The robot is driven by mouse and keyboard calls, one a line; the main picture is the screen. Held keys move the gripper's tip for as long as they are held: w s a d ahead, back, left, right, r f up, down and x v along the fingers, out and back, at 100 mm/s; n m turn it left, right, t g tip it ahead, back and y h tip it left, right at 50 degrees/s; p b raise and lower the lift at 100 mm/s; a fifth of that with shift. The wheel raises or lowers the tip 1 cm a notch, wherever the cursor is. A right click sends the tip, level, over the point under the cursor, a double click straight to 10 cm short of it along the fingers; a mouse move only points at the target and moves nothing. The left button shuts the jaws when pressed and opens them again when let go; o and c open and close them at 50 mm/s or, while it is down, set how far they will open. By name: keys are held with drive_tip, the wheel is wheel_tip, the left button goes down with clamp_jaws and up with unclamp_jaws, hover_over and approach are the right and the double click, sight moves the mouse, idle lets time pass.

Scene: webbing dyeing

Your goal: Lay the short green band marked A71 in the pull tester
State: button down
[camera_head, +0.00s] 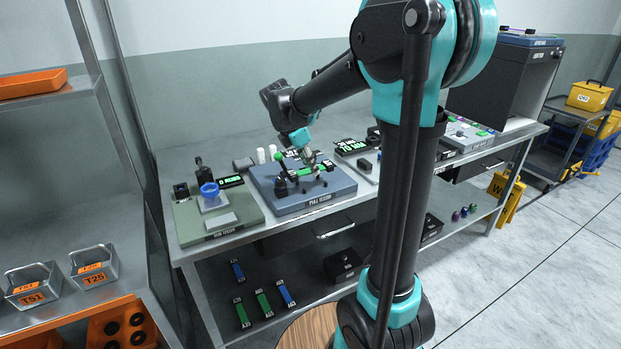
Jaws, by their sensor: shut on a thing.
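The pull tester (316,205) is a blue-grey block with "PULL TESTER" on its front edge, standing on the bench. My gripper (307,170) reaches down over the top of it. It is shut on a small green piece (326,165), which seems to be the short green band. The gripper and the tester's dark fittings partly hide the piece, and its marking is too small to read. I cannot tell whether the band touches the tester.
Several blue and green bands, such as a green one (264,303), lie on the lower shelf. A dark box (343,265) stands there too. My arm hides part of the bench to the right.

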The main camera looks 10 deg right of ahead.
sight(308, 171)
drive_tip(key=shift+f, duration=2.3)
drive_tip(key=c, duration=1.3)
unclamp_jaws()
drive_tip(key=shift+f, duration=0.1)
drive_tip(key=shift+o, duration=0.2)
drive_tip(key=v, duration=1.2)
drive_tip(key=shift+d, duration=0.15)
drive_tip(key=shift+s+d, duration=0.1)
drive_tip(key=shift+s, duration=0.05)
drive_tip(key=s+d+f+m+t+y, duration=0.1)
drive_tip(key=s+d+f+m, duration=0.3)
drive_tip(key=s+f+m, duration=0.6)
drive_tip(key=s+d+f+m+t+y, duration=0.1)
drive_tip(key=s+d+f+m+y, duration=0.2)
drive_tip(key=s+f+m, duration=0.7)
drive_tip(key=shift+d+f+m+t, duration=0.15)
drive_tip(key=shift+d+m+t, duration=0.3)
drive_tip(key=shift+m, duration=0.35)
